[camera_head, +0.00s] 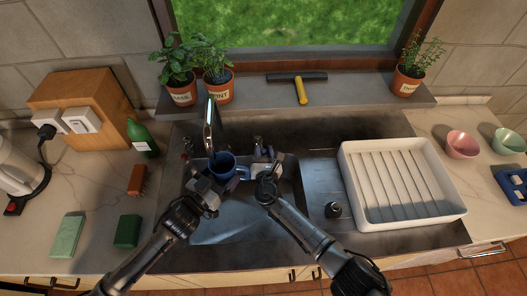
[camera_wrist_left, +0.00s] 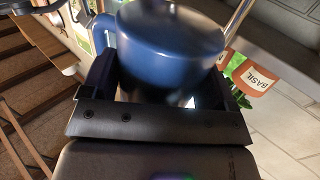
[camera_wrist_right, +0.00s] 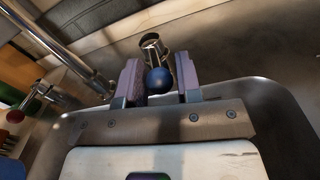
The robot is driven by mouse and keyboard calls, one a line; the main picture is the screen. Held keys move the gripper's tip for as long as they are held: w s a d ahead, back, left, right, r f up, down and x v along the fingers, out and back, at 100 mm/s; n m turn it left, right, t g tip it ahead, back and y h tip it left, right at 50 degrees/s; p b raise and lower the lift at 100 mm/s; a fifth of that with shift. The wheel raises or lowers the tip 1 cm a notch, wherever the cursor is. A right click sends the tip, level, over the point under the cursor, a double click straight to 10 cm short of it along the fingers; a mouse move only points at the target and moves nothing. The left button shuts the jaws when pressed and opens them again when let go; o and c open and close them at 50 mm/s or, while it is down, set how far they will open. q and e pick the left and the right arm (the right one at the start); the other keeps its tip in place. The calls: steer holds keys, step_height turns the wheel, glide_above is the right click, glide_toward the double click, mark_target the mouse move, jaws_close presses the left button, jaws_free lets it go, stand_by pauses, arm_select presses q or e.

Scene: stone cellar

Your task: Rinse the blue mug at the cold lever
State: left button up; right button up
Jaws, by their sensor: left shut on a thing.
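My left gripper (camera_head: 217,182) is shut on the blue mug (camera_head: 223,162) and holds it over the sink basin, just below the tap spout (camera_head: 208,135). The mug (camera_wrist_left: 165,50) sits between the fingers in the left wrist view. No water stream is clearly visible. The cold lever, with a blue ball end (camera_wrist_right: 158,80), shows between the fingertips of my right gripper (camera_wrist_right: 160,76) in the right wrist view. These fingers are open around or just short of the ball; I cannot tell whether they touch it. In the head view the right gripper (camera_head: 264,168) partly hides this lever.
The sink basin (camera_head: 235,225) lies below both grippers. A red-ended lever (camera_wrist_right: 15,116) is left of the spout. Potted herbs and a squeegee (camera_head: 300,86) occupy the sill.

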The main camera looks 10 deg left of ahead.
jaws_close()
steer(key=shift+a, duration=0.1)
steer(key=shift+s+a+m+h, duration=0.15)
steer(key=shift+a+m+h, duration=0.2)
steer(key=shift+m+h, duration=0.45)
steer(key=shift+h, duration=0.3)
steer(key=shift+o, duration=1.9)
jaws_free()
steer(key=shift+d, duration=0.15)
